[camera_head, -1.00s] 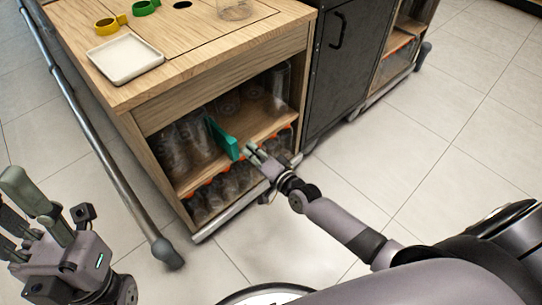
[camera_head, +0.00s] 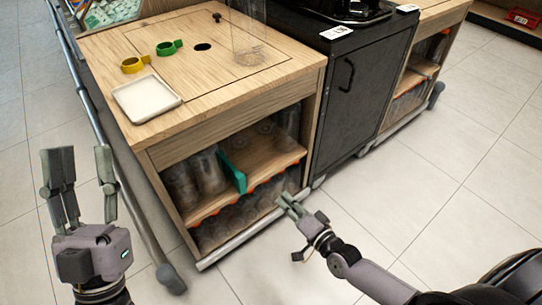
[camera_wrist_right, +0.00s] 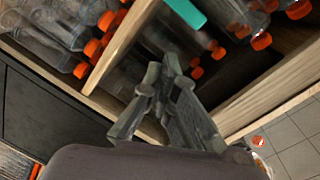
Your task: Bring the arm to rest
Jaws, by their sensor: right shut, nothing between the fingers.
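My right gripper (camera_head: 288,201) is shut and empty in front of the open lower shelves of the wooden cabinet (camera_head: 215,130). It also shows in the right wrist view (camera_wrist_right: 172,68), its fingers together with bottles behind them. My right arm comes in from the lower right. My left gripper (camera_head: 82,168) is raised at the left of the head view, its fingers apart and pointing up, with nothing between them. It stands over the floor, left of the cabinet.
A teal panel (camera_head: 233,172) stands among clear bottles (camera_head: 183,187) with orange caps on the shelves. On top are a white tray (camera_head: 146,98), a yellow ring (camera_head: 132,65), a green ring (camera_head: 167,48) and a clear container (camera_head: 248,35). A black cabinet (camera_head: 350,75) adjoins. The right floor is clear.

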